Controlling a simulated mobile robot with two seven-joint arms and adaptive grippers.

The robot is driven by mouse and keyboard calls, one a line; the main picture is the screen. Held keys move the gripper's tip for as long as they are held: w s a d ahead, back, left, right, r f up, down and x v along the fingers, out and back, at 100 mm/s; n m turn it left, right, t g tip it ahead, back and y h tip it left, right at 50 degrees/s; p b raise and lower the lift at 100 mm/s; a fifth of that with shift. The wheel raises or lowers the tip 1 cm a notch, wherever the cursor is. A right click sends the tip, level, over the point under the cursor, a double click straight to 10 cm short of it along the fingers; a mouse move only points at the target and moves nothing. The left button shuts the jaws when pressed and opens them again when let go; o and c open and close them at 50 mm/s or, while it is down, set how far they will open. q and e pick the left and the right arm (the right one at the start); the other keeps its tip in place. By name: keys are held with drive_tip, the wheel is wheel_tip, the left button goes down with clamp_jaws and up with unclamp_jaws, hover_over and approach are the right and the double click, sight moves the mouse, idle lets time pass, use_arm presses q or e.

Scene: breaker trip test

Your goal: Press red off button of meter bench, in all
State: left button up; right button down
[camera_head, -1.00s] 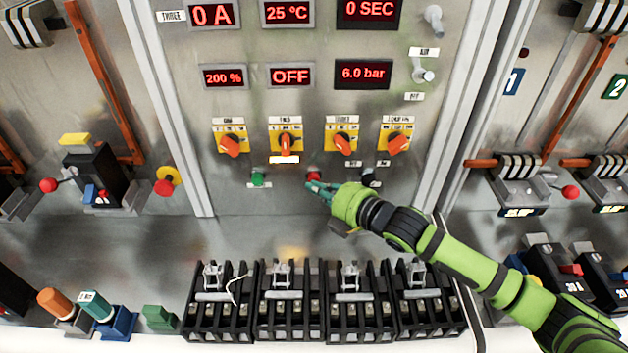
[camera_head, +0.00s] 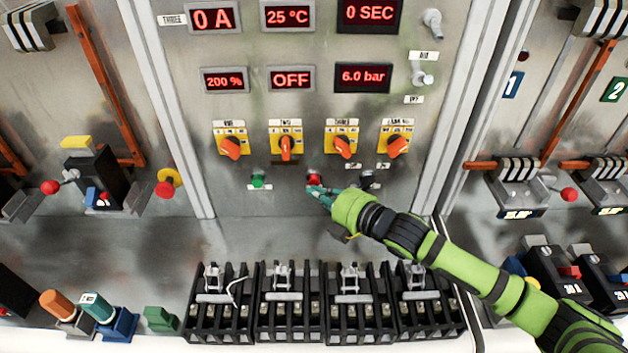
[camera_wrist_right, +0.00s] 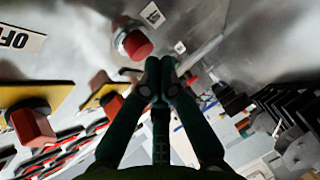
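The red off button (camera_head: 314,178) sits low on the grey meter bench panel (camera_head: 215,120), right of the green button (camera_head: 258,180). The display (camera_head: 290,79) above reads OFF. My right gripper (camera_head: 314,190) is just below the red button in the head view, its fingertips close to it. In the right wrist view the red button (camera_wrist_right: 135,45) shows beyond and slightly left of my right gripper's fingertips (camera_wrist_right: 160,68), which are together with nothing between them. Whether they touch the button is unclear, though a gap seems to show. My left gripper is not in view.
Several orange rotary knobs (camera_head: 286,146) on yellow plates are above the buttons. A dark switch (camera_head: 368,178) is right of the red button. Black breakers (camera_head: 284,310) line the shelf below. A red knob on yellow (camera_head: 167,184) is at left.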

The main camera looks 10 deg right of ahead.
drive_tip(key=shift+s, duration=0.3)
drive_tip(key=shift+a, duration=0.1)
drive_tip(key=s, duration=0.1)
drive_tip(key=s+p, duration=0.1)
drive_tip(key=s, duration=0.1)
drive_tip(key=s+a+p, duration=0.1)
drive_tip(key=s, duration=0.1)
idle(0.9)
